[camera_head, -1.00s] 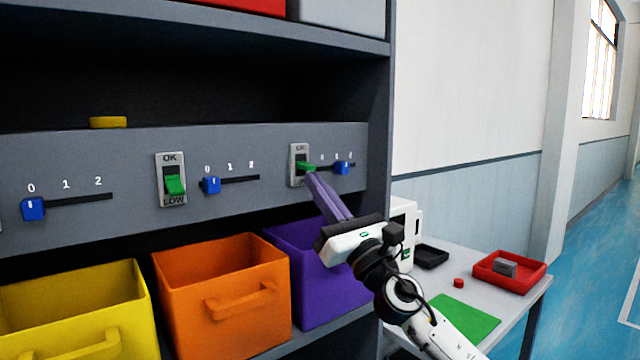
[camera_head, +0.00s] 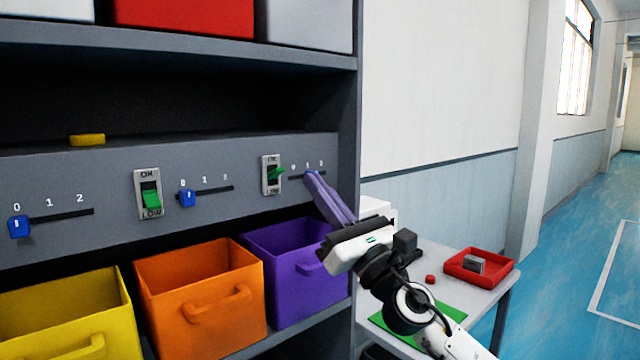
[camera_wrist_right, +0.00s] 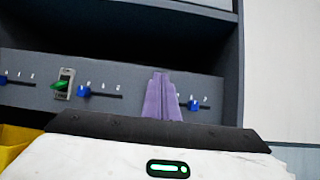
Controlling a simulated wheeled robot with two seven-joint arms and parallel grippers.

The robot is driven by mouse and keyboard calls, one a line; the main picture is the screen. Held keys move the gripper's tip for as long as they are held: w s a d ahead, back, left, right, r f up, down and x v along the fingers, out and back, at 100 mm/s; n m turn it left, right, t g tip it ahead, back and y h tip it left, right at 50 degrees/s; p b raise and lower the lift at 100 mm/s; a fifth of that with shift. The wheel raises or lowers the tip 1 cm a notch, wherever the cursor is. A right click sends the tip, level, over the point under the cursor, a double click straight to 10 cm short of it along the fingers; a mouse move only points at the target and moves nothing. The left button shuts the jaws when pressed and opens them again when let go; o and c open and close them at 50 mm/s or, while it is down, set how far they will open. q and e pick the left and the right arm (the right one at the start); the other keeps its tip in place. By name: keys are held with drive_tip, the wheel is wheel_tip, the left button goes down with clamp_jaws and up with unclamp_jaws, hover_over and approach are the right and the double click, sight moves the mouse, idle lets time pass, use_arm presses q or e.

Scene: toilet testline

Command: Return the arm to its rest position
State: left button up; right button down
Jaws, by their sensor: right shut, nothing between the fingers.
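My right gripper (camera_head: 312,180) has purple fingers pressed together and holds nothing. In the head view its tips are in front of the right end of the grey switch panel (camera_head: 225,165), over the rightmost slider; whether they touch it cannot be told. The green switch (camera_head: 272,175) is just left of the fingertips. In the right wrist view the shut fingers (camera_wrist_right: 162,80) point at the panel, with a blue slider knob (camera_wrist_right: 193,104) just right of them. My right arm comes in from the lower right. My left gripper is in neither view.
Yellow (camera_head: 70,320), orange (camera_head: 200,295) and purple (camera_head: 290,270) bins stand below the panel. A side table with a red tray (camera_head: 479,266) and a green mat (camera_head: 440,322) lies by my right arm. Blue floor (camera_head: 570,270) is open at the right.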

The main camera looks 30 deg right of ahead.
drive_tip(key=shift+s+r, duration=0.15)
drive_tip(key=shift+s, duration=0.55)
drive_tip(key=s+a+f+m+g+h, duration=0.15)
drive_tip(key=f+m+g, duration=0.25)
drive_tip(key=f+m, duration=0.95)
drive_tip(key=s+a+f+m+g+h, duration=0.1)
drive_tip(key=s+a+f+m+g, duration=0.25)
drive_tip(key=f, duration=1.85)
drive_tip(key=s+a+f+m+g+y, duration=0.1)
drive_tip(key=s+a+f+m+g, duration=0.3)
drive_tip(key=s+f+m, duration=0.5)
drive_tip(key=s+a+f+m+g+y, duration=0.1)
drive_tip(key=s+a+f+m+g, duration=0.3)
drive_tip(key=s+a+f+m, duration=0.4)
drive_tip(key=s+f+m, duration=0.1)
drive_tip(key=s+f, duration=0.5)
drive_tip(key=f, duration=0.2)
drive_tip(key=shift+f+g, duration=0.15)
drive_tip(key=shift+g, duration=0.2)
